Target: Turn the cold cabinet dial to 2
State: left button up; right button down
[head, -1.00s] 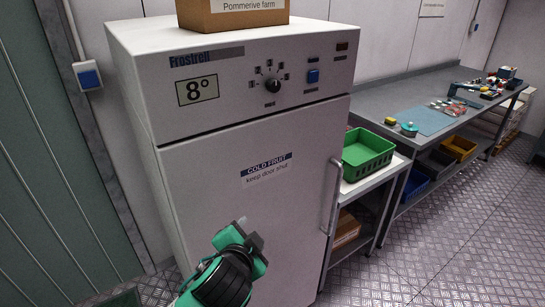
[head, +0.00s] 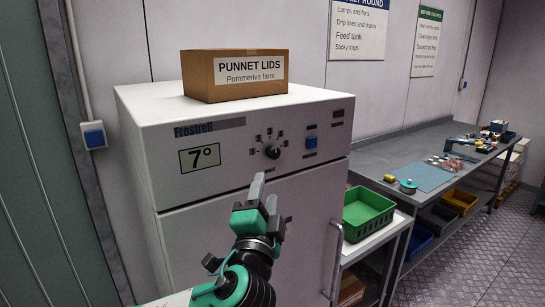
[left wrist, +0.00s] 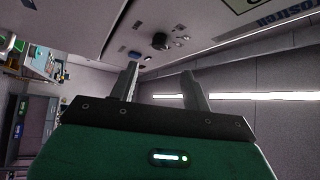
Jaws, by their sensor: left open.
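The white cold cabinet (head: 230,115) stands in front of me with its door shut. Its black dial (head: 272,152) is on the upper panel, ringed by small marks too small to read. The display (head: 200,158) left of it reads 7°. My left gripper (head: 264,193) is open and empty, pointing up just below the dial and apart from it. In the left wrist view the dial (left wrist: 160,41) shows beyond the two spread fingers (left wrist: 160,85). My right gripper is not in view.
A blue switch (head: 311,142) sits right of the dial. A PUNNET LIDS carton (head: 212,88) stands on the cabinet. The door handle (head: 336,262) is at the right. A green crate (head: 367,214) and a long bench (head: 400,160) stand to the right.

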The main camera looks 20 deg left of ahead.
aim_at(273, 156)
pick_arm(q)
jog(key=p+x, duration=0.3)
jog(key=x, duration=0.7)
jog(key=shift+s+r, duration=0.1)
jog(key=shift+w+p, duration=0.3)
jog(key=shift+w, duration=0.15)
jog(key=c, duration=0.9)
jog(key=shift+c, duration=0.4)
